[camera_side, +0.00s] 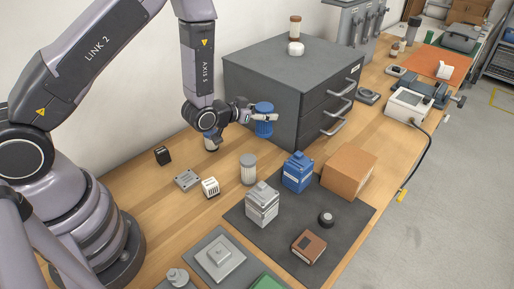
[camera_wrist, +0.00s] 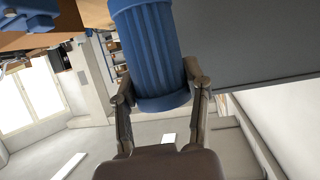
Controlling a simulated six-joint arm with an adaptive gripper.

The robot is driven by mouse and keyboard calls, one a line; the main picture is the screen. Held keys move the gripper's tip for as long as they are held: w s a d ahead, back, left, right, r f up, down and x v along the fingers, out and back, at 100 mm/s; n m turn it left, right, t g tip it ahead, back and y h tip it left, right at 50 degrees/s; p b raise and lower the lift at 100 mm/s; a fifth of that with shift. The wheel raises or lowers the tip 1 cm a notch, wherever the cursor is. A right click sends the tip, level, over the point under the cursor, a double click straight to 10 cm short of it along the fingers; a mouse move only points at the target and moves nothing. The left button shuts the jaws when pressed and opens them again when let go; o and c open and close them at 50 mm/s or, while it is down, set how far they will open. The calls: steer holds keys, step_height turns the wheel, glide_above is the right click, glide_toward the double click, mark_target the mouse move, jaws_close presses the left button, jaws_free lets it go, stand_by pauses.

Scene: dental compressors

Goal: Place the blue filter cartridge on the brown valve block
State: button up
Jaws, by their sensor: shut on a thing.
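The blue filter cartridge (camera_side: 264,122) is a ribbed cylinder. My gripper (camera_side: 262,118) is shut on it and holds it in the air in front of the grey drawer cabinet. In the wrist view the cartridge (camera_wrist: 150,50) sits between the two fingers (camera_wrist: 160,95). The brown valve block (camera_side: 309,247) is a small dark brown block with a lighter face, lying on the dark mat at the front right. It is well below and to the right of my gripper in the side view, and nothing rests on it.
A grey ribbed cylinder (camera_side: 248,169) stands beside the mat. The drawer cabinet (camera_side: 262,75) stands behind my gripper.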

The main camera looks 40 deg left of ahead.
steer(key=s+d+r+m+g+h, duration=0.2)
steer(key=s+d+m+g+h, duration=0.3)
steer(key=d, duration=0.3)
steer(key=s+d+r+m+g+h, duration=0.2)
steer(key=s+d+m+h, duration=0.3)
steer(key=d+m+h, duration=0.15)
steer(key=s+d+r+m+g, duration=0.1)
steer(key=s+d+m+g, duration=0.1)
steer(key=s+m+g, duration=1.05)
steer(key=n, duration=0.3)
glide_above(310, 244)
steer(key=shift+t+y, duration=0.35)
steer(key=shift+t, duration=0.1)
steer(key=shift+f, duration=6.35)
